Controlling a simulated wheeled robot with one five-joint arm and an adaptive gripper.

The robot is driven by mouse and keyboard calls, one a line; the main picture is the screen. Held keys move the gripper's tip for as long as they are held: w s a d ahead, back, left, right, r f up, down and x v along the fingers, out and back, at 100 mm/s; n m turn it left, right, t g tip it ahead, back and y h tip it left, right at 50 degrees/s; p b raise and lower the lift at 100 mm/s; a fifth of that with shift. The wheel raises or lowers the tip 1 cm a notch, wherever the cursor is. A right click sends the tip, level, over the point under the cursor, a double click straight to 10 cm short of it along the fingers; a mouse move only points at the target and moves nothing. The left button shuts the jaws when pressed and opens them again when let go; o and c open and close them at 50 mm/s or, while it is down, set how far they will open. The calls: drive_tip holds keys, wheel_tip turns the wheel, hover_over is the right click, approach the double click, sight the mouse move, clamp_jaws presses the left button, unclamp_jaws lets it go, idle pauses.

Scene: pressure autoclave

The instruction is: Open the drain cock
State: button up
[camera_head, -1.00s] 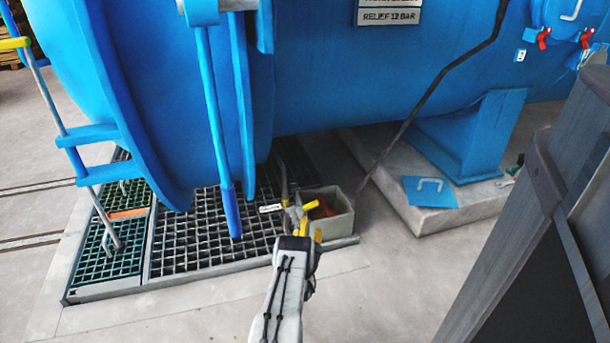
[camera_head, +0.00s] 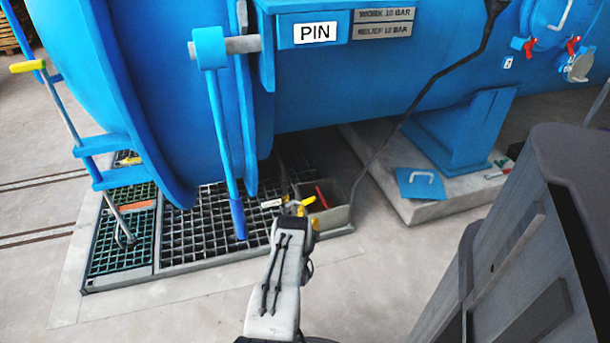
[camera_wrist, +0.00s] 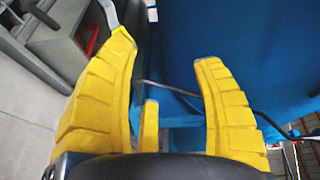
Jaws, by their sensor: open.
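My gripper (camera_head: 302,202) is in the head view at the front of the drain grating, beside the grey box, below the blue vessel. In the wrist view its yellow fingers (camera_wrist: 172,85) stand wide apart with nothing clearly held between them. The drain cock is not clearly made out. A thin pipe (camera_head: 283,178) comes down under the vessel, with a small white tag (camera_head: 271,203) low beside it, just behind my gripper. In the wrist view a pale bar (camera_wrist: 109,14) ends close to the left fingertip; I cannot tell what it is.
The grating (camera_head: 205,225) lies under the vessel (camera_head: 330,95). A blue lever (camera_head: 222,140) hangs left of my gripper. The grey box (camera_head: 338,214) holds something red. A blue plate (camera_head: 420,183) lies on the concrete plinth (camera_head: 455,206). Floor in front is clear.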

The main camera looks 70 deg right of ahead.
drive_tip(key=s+a+r+p, duration=0.1)
drive_tip(key=r+p, duration=0.8)
drive_tip(key=p, duration=0.2)
drive_tip(key=a+r+p, duration=0.2)
drive_tip(key=r+p, duration=0.8)
drive_tip(key=p, duration=0.1)
drive_tip(key=shift+s+r+g+y+p, duration=0.15)
drive_tip(key=shift+s+g+y+p, duration=0.15)
drive_tip(key=shift+s+y+p, duration=0.1)
